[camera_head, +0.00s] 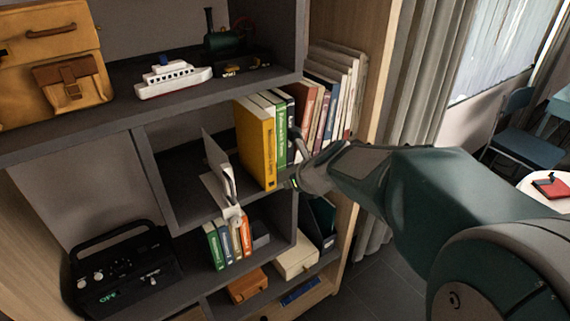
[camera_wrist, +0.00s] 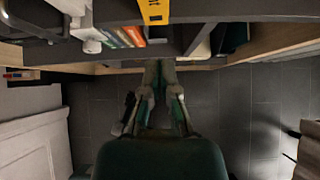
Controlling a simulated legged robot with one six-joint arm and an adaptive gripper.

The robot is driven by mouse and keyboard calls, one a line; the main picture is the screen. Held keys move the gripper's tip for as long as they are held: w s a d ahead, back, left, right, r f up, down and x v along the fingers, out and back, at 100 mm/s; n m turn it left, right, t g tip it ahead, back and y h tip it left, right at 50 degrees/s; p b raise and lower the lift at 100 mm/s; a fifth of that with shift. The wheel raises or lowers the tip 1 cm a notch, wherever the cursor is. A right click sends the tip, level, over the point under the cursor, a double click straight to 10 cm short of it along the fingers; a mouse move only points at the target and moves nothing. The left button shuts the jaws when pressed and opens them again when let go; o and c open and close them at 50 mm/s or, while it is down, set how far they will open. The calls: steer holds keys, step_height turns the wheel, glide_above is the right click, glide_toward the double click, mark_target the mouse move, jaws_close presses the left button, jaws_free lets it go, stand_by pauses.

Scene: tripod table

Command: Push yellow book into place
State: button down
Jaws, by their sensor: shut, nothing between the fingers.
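The yellow book (camera_head: 257,145) stands upright on the middle shelf, at the left end of a row of books. Its spine sticks out farther than the green books (camera_head: 279,134) beside it. In the wrist view the lower end of the yellow book (camera_wrist: 154,11) shows at the top edge, above the shelf front. My gripper (camera_head: 296,180) is in front of the shelf, to the right of the yellow book and apart from it, as far as I can tell. In the wrist view my gripper's fingers (camera_wrist: 160,66) are together, with nothing between them.
A white bookend-like object (camera_head: 221,172) stands left of the yellow book, with a gap between. Smaller books (camera_head: 228,242) stand on the shelf below. A toy boat (camera_head: 172,78) and a tan bag (camera_head: 56,62) sit on the shelf above. Open floor (camera_wrist: 235,125) lies before the shelf.

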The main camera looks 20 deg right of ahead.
mark_target(272, 177)
steer(key=w, duration=0.1)
steer(key=w+a+f, duration=0.1)
steer(key=w, duration=0.1)
steer(key=w+a, duration=0.1)
steer(key=shift+w+f, duration=0.3)
steer(key=shift+w, duration=0.4)
steer(key=w, duration=0.1)
steer(key=w+a, duration=0.1)
steer(key=w, duration=0.3)
steer(key=shift+a, duration=0.3)
